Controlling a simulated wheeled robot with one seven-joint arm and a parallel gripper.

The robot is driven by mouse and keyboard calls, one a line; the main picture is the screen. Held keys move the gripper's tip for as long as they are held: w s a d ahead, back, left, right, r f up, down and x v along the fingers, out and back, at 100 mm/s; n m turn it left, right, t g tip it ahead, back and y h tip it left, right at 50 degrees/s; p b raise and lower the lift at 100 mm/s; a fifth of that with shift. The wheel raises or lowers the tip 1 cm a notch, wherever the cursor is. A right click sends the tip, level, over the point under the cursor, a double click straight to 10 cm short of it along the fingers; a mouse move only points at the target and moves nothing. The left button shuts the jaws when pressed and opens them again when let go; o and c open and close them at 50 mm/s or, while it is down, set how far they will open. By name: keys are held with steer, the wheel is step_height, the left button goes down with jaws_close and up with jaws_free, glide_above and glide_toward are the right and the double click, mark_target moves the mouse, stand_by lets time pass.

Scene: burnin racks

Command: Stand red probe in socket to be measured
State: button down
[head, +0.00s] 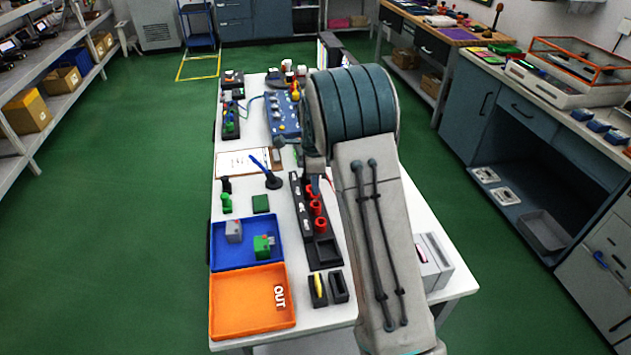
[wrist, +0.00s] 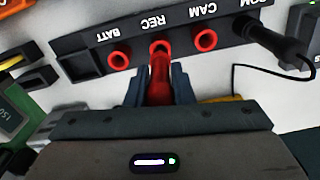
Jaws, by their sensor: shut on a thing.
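My gripper (wrist: 158,88) is shut on a red probe (wrist: 159,80) in the wrist view. The probe points away from me toward the red-rimmed REC socket (wrist: 160,46) of a black labelled rack (wrist: 85,45). Its far end overlaps that socket's rim in the picture; I cannot tell whether it is inside. Red-rimmed sockets marked BATT (wrist: 119,61) and CAM (wrist: 204,40) flank it. A black plug (wrist: 280,40) with a cable is at COM. In the head view the rack (head: 301,214) stands mid-table, and my arm hides the gripper.
A blue tray (head: 228,262) with grey and green blocks and an orange OUT tray (head: 240,312) lie left of the rack. Small black holders (head: 339,288), one with a yellow item, stand in front. A clipboard (head: 240,164) and blue board (head: 283,116) lie further back.

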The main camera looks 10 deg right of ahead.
steer(key=shift+f+b, duration=0.95)
steer(key=shift+f, duration=0.8)
stand_by(0.4)
steer(key=c, duration=1.2)
jaws_free()
steer(key=shift+o, duration=0.2)
step_height(320, 180, up, 14)
steer(key=shift+f+b, duration=0.1)
steer(key=shift+b, duration=0.25)
